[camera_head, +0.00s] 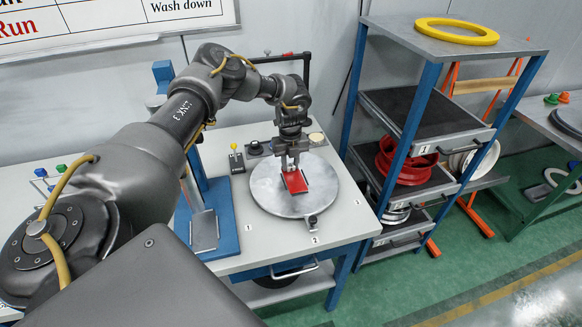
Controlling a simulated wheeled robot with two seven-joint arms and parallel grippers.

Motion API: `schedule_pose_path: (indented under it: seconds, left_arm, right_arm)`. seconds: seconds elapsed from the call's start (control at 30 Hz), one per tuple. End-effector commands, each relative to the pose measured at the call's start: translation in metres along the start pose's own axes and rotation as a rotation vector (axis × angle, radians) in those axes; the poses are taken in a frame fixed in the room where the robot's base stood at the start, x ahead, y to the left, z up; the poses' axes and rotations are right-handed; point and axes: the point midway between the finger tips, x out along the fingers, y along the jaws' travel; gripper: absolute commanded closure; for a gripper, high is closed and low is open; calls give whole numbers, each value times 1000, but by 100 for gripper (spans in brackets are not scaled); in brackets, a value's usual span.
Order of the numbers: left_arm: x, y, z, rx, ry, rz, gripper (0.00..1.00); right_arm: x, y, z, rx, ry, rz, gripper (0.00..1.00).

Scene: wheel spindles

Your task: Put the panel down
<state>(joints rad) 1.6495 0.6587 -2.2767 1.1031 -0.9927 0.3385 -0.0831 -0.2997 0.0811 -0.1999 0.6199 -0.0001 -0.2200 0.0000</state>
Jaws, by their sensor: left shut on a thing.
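A small red panel (295,182) is at the tips of my left gripper (291,166). My left gripper points down and is shut on the panel. The panel is over the round grey turntable plate (267,196) on the white workbench. I cannot tell whether the panel touches the plate. A dark flat piece shows beside the panel, partly hidden by the gripper. My right gripper is not in view.
A blue stand (220,228) with a grey plate is left of the turntable. A yellow-knobbed lever (236,160) is behind it. A shelf rack (430,45) with a yellow ring (456,31) and a red wheel rim (404,165) stands at right. The bench's front right is clear.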

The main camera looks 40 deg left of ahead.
Motion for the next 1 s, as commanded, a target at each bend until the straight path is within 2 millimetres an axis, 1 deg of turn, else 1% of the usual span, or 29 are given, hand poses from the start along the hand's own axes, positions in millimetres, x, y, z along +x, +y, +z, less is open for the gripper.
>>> schedule_pose_path:
  seconds: [0.1, 0.27, 0.3, 0.43, 0.63, 0.73, 0.77, 0.87, 1.0]
  left_arm:
    - [-1, 0, 0, 0, 0, 0, 100]
    - [4, 0, 0, 0, 1, 0, 100]
    - [3, 0, 0, 0, 1, 0, 68]
    - [3, 0, 0, 0, 1, 0, 52]
    - [3, 1, 0, 0, 1, 1, 52]
    - [-2, 1, 0, 0, 0, 1, 52]
    - [-4, 0, 0, -1, 0, 0, 52]
    - [-17, -1, 0, 0, 0, -3, 52]
    - [-46, -2, 0, 1, -1, -6, 52]
  right_arm:
    - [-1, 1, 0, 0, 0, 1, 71]
    - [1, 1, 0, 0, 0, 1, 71]
    - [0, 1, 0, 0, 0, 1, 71]
    - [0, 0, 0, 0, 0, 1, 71]
    - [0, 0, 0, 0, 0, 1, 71]
    - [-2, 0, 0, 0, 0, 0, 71]
    - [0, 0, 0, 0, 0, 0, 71]
    - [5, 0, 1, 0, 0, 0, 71]
    - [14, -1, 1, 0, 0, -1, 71]
